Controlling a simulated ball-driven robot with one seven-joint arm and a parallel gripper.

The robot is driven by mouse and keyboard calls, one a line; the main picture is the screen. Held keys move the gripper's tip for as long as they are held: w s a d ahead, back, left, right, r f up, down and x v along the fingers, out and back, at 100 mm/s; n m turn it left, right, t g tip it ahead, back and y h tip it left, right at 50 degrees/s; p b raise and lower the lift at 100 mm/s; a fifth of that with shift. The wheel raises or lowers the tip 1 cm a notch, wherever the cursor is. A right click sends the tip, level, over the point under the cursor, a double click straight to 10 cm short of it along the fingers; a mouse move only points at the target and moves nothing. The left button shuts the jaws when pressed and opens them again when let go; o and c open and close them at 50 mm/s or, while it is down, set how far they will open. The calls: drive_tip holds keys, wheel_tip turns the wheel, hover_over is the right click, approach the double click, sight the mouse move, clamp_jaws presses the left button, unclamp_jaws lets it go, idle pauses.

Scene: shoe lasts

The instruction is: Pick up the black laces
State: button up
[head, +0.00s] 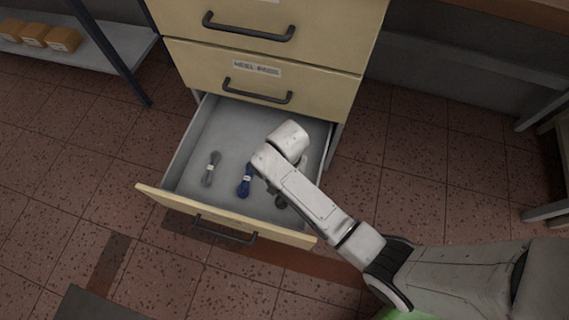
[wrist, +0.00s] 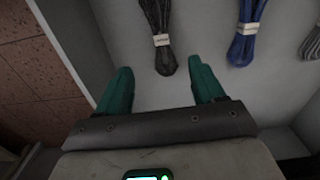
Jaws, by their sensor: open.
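The black laces (wrist: 160,38) are a dark bundle with a white paper band, lying on the drawer floor at the top middle of the wrist view. My gripper (wrist: 160,72) is open, its two green fingers apart and empty. The near end of the black laces shows roughly between the fingertips in the picture; I cannot tell the height gap.
The open drawer (head: 228,186) also holds blue laces (head: 245,181) and grey laces (head: 211,168) to the left of my arm. The drawer wall (wrist: 70,45) runs close left of my fingers in the wrist view. Shut drawers (head: 265,75) rise behind.

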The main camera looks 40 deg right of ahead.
drive_tip(key=f+b, duration=0.2)
drive_tip(key=f, duration=0.1)
drive_tip(key=f+b, duration=0.2)
drive_tip(key=f, duration=0.2)
drive_tip(key=shift+w+a, duration=0.15)
drive_tip(key=shift+a, duration=0.05)
drive_tip(key=shift+c, duration=0.3)
drive_tip(key=c, duration=1.1)
